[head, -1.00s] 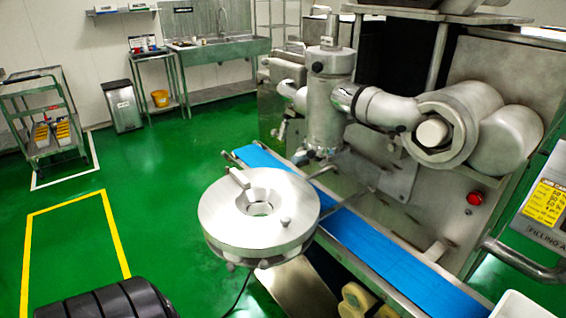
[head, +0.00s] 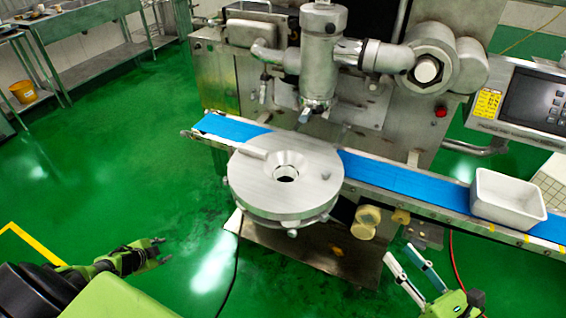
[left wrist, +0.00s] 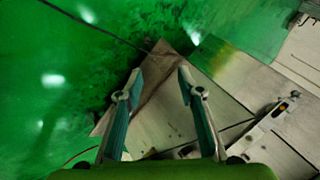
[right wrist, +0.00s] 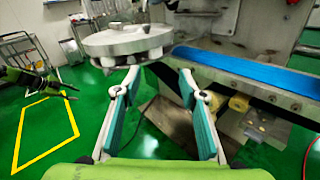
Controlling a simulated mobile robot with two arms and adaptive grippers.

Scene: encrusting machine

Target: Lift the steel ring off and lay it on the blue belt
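The steel ring (head: 262,190) is a thick round disc with a central hole, a flat bar and a small knob on top. It sits in front of the blue belt (head: 385,176), under the upright steel cylinder, and also shows in the right wrist view (right wrist: 128,40). My left gripper (head: 162,250) is open and empty, left of the ring and apart from it; its fingers also show in the left wrist view (left wrist: 158,78). My right gripper (head: 405,262) is open and empty, below and right of the ring; its fingers show in the right wrist view (right wrist: 160,78).
A white tub (head: 507,198) stands on the belt's right part. The steel machine (head: 300,110) rises behind the belt, with a control panel (head: 530,100) at right. Round beige knobs (head: 366,222) sit below the belt. Green floor is open at left.

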